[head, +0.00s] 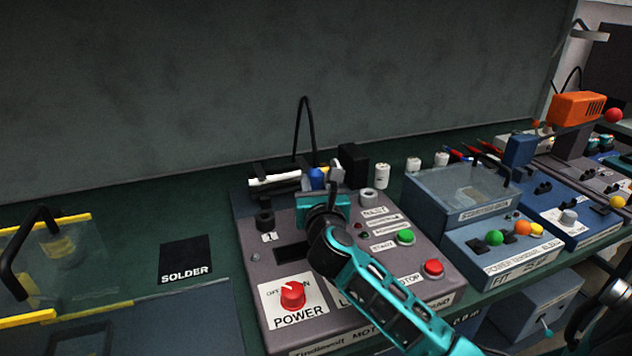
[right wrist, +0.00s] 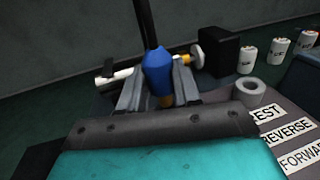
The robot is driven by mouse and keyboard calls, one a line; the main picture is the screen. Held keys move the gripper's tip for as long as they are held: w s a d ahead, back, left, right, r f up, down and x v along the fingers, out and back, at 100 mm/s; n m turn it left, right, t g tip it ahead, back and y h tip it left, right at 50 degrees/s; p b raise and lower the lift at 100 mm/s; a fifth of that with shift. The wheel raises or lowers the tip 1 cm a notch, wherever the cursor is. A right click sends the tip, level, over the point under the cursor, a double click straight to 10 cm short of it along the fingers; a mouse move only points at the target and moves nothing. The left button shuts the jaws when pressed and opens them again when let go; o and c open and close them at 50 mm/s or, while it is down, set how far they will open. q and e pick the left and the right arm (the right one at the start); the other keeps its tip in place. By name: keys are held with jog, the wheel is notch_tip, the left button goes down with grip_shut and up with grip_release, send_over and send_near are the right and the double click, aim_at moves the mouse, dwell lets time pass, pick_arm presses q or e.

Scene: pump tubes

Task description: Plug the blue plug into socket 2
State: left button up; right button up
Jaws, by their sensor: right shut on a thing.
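The blue plug (head: 316,179) is held between the fingers of my right gripper (head: 321,184), above the back of the grey-purple control box (head: 375,255). In the right wrist view the blue plug (right wrist: 157,70) stands roughly upright between the two grey fingers (right wrist: 157,88), with an orange-yellow part below it. A black cable (head: 304,130) loops up behind it. A dark socket (head: 265,220) marked 1 is on the box's left. A light grey ring socket (head: 368,197) is at the back right, apart from the plug; its number is not readable. It also shows in the right wrist view (right wrist: 249,91).
White cylinders and a black block (head: 353,160) stand behind the box. The box carries a red POWER knob (head: 292,295), a green button (head: 405,237) and a red button (head: 433,268). Blue instrument boxes (head: 490,240) stand right; a SOLDER mat (head: 186,260) lies left.

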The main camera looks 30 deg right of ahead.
jog(key=shift+f, duration=0.1)
jog(key=shift+p, duration=0.8)
dwell(1.5)
jog(key=shift+f+b, duration=1.1)
jog(key=shift+f, duration=0.5)
jog(key=shift+f, duration=0.2)
jog(key=shift+s+a+f+b, duration=0.2)
jog(key=shift+f+b, duration=0.1)
jog(key=shift+f, duration=0.1)
jog(key=shift+w+r+p, duration=0.2)
jog(key=shift+r+p, duration=0.5)
jog(key=shift+p, duration=0.25)
jog(key=shift+r, duration=0.4)
